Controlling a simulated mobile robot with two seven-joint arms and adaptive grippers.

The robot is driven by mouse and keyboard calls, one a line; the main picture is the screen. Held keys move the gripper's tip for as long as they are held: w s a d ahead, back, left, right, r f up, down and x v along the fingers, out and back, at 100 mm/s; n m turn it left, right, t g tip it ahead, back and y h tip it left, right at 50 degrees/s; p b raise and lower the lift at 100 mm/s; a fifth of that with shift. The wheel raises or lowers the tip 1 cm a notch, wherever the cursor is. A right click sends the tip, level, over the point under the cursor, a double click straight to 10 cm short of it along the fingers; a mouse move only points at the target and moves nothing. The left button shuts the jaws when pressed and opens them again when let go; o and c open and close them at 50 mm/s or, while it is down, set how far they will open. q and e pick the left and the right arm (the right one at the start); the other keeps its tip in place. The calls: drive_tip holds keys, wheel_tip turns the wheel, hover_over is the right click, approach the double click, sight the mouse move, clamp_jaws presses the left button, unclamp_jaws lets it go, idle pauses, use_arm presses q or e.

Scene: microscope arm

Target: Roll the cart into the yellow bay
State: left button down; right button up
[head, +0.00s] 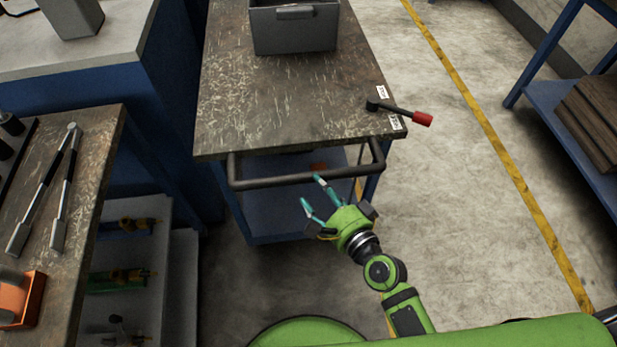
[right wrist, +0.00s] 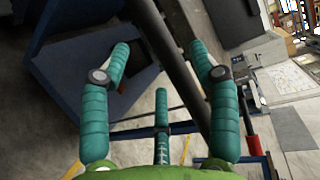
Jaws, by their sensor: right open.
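The cart (head: 285,105) has a scratched dark top on a blue frame and stands ahead of me. Its dark handle bar (head: 290,181) runs across its near end. A lever with a red grip (head: 422,119) sticks out to the right from the near right corner of the top. My right gripper (head: 311,190) is open, just below and in front of the handle bar. In the right wrist view the bar (right wrist: 172,60) runs diagonally between the spread fingers; I cannot tell whether they touch it. My left gripper is not in view. A yellow floor line (head: 485,120) shows; a whole bay does not.
A grey bin (head: 294,29) sits on the cart's far part. A workbench (head: 85,185) with tools and a blue cabinet (head: 165,110) stand close on the left. A blue shelf (head: 565,120) with brown boards stands at the right. The floor between cart and shelf is clear.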

sight(308, 180)
drive_tip(key=x, duration=0.5)
drive_tip(key=shift+w+a, duration=0.1)
clamp_jaws()
